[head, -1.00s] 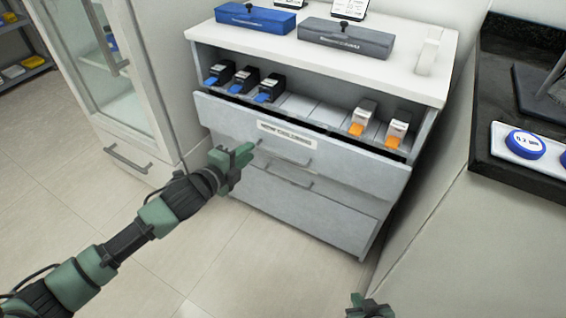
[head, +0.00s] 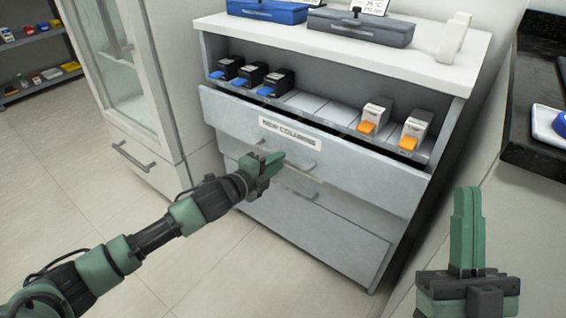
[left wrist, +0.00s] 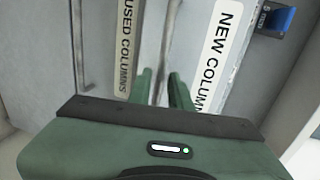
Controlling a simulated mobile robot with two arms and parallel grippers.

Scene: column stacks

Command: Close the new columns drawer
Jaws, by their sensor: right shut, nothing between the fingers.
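The drawer labelled NEW COLUMNS (head: 360,175) is the upper grey drawer of the cabinet. It stands out a little, with a dark gap along its top edge. Its bar handle (head: 290,160) is below the label. My right gripper (head: 467,230) is shut and empty, raised at the lower right, away from the drawer.
A lower drawer (head: 320,225) labelled USED COLUMNS (left wrist: 127,45) is below. Several black and white column boxes stand on the shelf (head: 305,105) above. Blue (head: 265,11) and grey (head: 360,28) cases lie on top. A dark counter (head: 545,140) is at right. The floor is clear at left.

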